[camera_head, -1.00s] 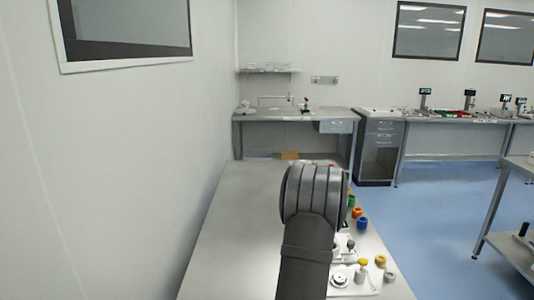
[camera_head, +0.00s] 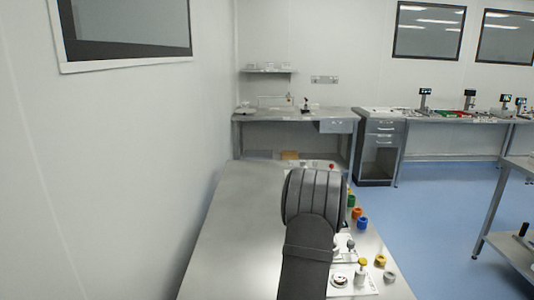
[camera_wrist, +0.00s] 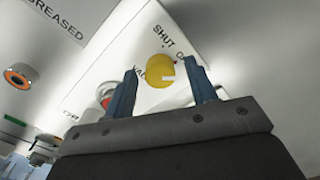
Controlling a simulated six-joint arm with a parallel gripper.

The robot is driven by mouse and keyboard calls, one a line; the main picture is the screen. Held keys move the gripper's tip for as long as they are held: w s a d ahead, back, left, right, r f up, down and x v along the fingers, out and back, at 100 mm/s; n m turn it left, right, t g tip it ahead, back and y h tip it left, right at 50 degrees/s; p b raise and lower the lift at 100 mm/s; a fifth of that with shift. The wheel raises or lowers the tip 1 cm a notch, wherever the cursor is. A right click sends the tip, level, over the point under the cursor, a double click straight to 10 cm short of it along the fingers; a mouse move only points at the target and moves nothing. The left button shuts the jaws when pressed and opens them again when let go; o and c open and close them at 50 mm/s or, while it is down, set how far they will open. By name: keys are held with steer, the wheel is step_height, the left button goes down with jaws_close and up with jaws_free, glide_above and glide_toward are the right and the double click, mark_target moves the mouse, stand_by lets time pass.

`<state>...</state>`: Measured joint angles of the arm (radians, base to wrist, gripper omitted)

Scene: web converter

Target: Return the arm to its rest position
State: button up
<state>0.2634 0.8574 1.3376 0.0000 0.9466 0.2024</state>
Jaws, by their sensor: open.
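My arm (camera_head: 308,240) rises over the work table in the head view, and its dark rounded joint hides part of the table top. My gripper (camera_wrist: 164,88) shows in the wrist view with its two blue fingers apart and nothing between them. A yellow round knob (camera_wrist: 160,70) lies beyond the fingertips, on a white panel (camera_wrist: 110,65) with printed words such as "SHUT". I cannot tell how far the fingertips are from the knob. The gripper itself is hidden in the head view.
The metal table (camera_head: 225,240) is bare on its left. Along its right edge stand a green ring (camera_head: 351,201), an orange ring (camera_head: 357,213), a blue ring (camera_head: 362,223) and yellow-topped parts (camera_head: 362,263). A wall (camera_head: 120,180) runs close on the left. An orange-ringed part (camera_wrist: 18,77) shows in the wrist view.

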steer(key=n, duration=0.8)
stand_by(0.4)
